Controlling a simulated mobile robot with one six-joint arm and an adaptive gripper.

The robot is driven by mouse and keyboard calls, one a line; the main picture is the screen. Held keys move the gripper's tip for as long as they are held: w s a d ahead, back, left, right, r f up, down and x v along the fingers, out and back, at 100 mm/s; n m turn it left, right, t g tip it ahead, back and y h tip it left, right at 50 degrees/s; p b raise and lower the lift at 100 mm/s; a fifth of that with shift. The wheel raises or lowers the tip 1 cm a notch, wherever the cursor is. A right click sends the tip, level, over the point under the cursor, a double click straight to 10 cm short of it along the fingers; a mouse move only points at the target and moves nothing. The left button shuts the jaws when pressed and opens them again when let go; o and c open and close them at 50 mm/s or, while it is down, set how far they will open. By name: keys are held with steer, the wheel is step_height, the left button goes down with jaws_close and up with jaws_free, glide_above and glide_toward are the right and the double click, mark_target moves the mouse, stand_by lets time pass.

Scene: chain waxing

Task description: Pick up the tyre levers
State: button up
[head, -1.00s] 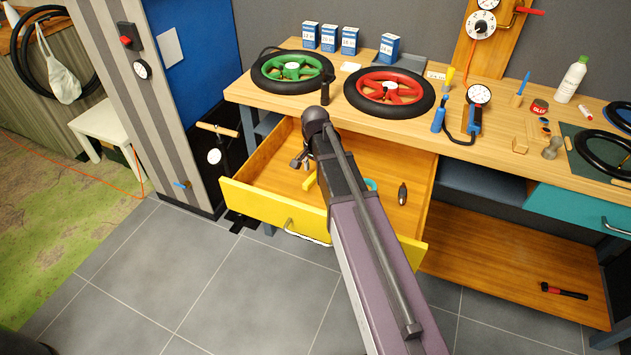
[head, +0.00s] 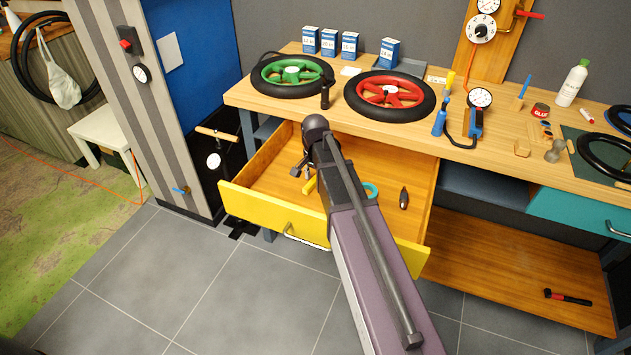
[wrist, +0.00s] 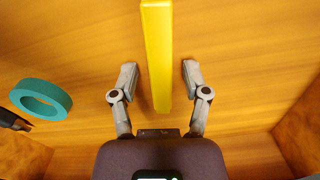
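A yellow bar-shaped thing, which looks like the tyre levers (wrist: 158,55), lies in the open drawer; in the head view only a short yellow end (head: 309,185) shows beside my arm. In the wrist view my gripper (wrist: 156,72) is open, with one finger on each side of the yellow bar and a gap to both. In the head view my arm covers most of the gripper and the bar.
The yellow-fronted drawer (head: 265,221) is pulled out, its walls around my gripper. A teal tape ring (wrist: 41,98) and a dark-handled tool (head: 403,198) lie in it. The workbench above holds a green-hubbed wheel (head: 291,74) and a red-hubbed wheel (head: 389,94).

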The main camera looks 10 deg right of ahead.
mark_target(315, 178)
jaws_close()
steer(key=shift+r, duration=0.15)
step_height(315, 178, up, 10)
steer(key=p, duration=1)
stand_by(0.7)
